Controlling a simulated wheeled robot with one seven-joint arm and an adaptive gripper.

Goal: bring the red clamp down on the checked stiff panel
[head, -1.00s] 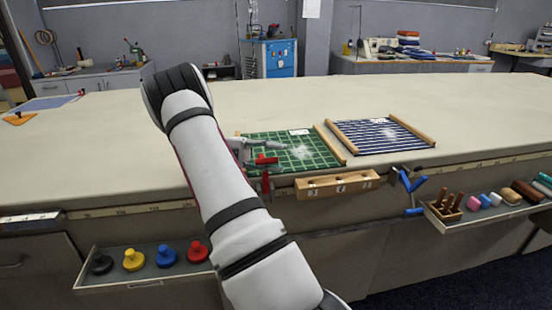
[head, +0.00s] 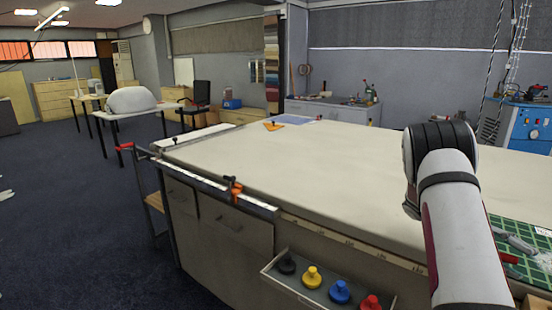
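The checked stiff panel (head: 535,270), green with pale grid lines, lies on the table at the right edge of the head view and is cut off by the frame. The red clamp (head: 510,258) shows as a small red piece at the panel's left part, beside my arm. I cannot tell whether it presses on the panel. My gripper (head: 516,243) shows only as a grey part just above the red piece, over the panel. My arm hides most of it, so its opening and any contact with the clamp are unclear.
The cloth table (head: 330,180) is mostly clear left of my arm. An orange clamp (head: 235,189) sits on its left front edge rail. A tray (head: 318,296) with black, yellow, blue and red knobs juts from the front. An orange triangle (head: 273,126) lies at the far end.

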